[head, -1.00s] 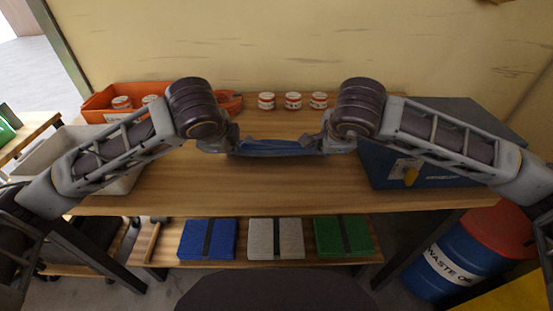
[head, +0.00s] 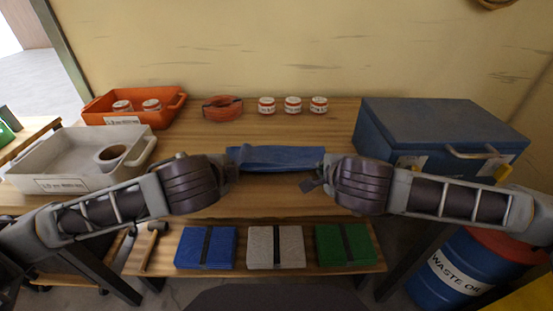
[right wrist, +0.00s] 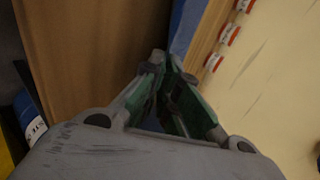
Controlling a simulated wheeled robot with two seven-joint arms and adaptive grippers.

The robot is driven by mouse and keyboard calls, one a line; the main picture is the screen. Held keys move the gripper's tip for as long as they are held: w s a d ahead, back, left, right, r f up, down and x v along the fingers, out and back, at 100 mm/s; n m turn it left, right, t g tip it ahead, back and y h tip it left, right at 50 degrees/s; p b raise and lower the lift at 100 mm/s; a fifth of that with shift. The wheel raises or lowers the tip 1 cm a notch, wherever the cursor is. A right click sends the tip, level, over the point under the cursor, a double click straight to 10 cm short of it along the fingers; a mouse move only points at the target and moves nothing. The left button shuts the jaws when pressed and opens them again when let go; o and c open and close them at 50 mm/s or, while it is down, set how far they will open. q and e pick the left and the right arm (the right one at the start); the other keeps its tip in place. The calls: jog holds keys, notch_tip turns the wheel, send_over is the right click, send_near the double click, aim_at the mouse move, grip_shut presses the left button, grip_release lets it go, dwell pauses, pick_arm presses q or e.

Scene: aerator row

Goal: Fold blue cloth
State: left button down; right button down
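The blue cloth (head: 275,158) lies as a long, narrow strip across the middle of the table, with layers along its length. In the right wrist view the cloth (right wrist: 185,25) shows as a blue strip beyond the fingertips. My right gripper (head: 317,176) is at the cloth's right end, on the near side. Its fingers look a little apart in the head view, with nothing clearly between them; it also shows in the right wrist view (right wrist: 164,62). My left gripper (head: 232,170) is at the cloth's left end; its wrist hides most of its fingers.
A blue toolbox (head: 440,122) stands at the right. A grey bin (head: 60,178) holding a tape roll and an orange bin (head: 172,105) are at the left. Several jars and an orange coil (head: 222,108) stand at the back.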

pick_arm(q)
jog(key=shift+s+f, duration=0.1)
jog(key=shift+s, duration=0.05)
pick_arm(e)
jog(key=shift+s+f, duration=0.15)
pick_arm(q)
jog(key=c, duration=1.4)
grip_release()
pick_arm(e)
jog(key=c, duration=1.4)
grip_release()
pick_arm(q)
jog(key=shift+o, duration=0.2)
pick_arm(e)
jog(key=shift+o, duration=0.2)
